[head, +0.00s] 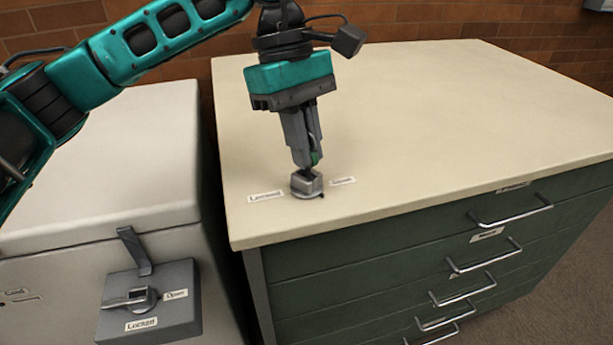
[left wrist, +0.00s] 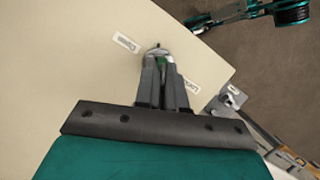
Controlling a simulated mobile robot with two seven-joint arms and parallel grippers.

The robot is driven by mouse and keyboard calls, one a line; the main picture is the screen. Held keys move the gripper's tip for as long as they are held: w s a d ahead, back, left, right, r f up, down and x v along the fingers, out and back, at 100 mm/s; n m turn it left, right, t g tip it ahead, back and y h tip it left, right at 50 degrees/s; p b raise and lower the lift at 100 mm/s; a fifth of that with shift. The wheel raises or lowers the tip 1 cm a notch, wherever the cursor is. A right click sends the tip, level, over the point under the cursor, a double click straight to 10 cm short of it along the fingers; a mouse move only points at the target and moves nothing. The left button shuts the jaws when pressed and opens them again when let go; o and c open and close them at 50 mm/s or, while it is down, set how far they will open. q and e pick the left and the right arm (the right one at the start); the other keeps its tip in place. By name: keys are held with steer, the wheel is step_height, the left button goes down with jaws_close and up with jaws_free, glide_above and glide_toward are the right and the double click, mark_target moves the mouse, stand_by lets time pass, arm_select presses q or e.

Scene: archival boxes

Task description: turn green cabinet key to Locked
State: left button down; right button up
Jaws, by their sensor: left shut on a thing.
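The green cabinet (head: 360,255) has a cream top with a small grey metal lock (head: 307,185) near its front left corner. A label reading Locked (head: 265,197) lies left of the lock; another label (head: 343,181), too blurred to read surely, lies right. My left gripper (head: 312,163) points down just above the lock, shut on the green key (head: 316,156). Only a sliver of the key shows between the fingers. In the left wrist view the fingers (left wrist: 166,62) close over the lock, with a bit of green between them. The key's exact angle is hidden.
A pale grey cabinet (head: 110,160) stands close on the left, with its own grey latch box (head: 150,300) on the front. Drawer handles (head: 510,212) stick out of the green cabinet's front. The rest of the cream top is clear. A brick wall (head: 420,20) stands behind.

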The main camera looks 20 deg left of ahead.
arm_select(q)
steer(key=shift+m, duration=0.4)
steer(key=m, duration=0.2)
steer(key=shift+d+m+g+y, duration=0.1)
steer(key=shift+m+g+y, duration=0.2)
steer(key=shift+g, duration=0.1)
steer(key=m+y, duration=0.1)
steer(key=m, duration=0.3)
steer(key=shift+w+g, duration=0.1)
steer(key=shift+g, duration=0.2)
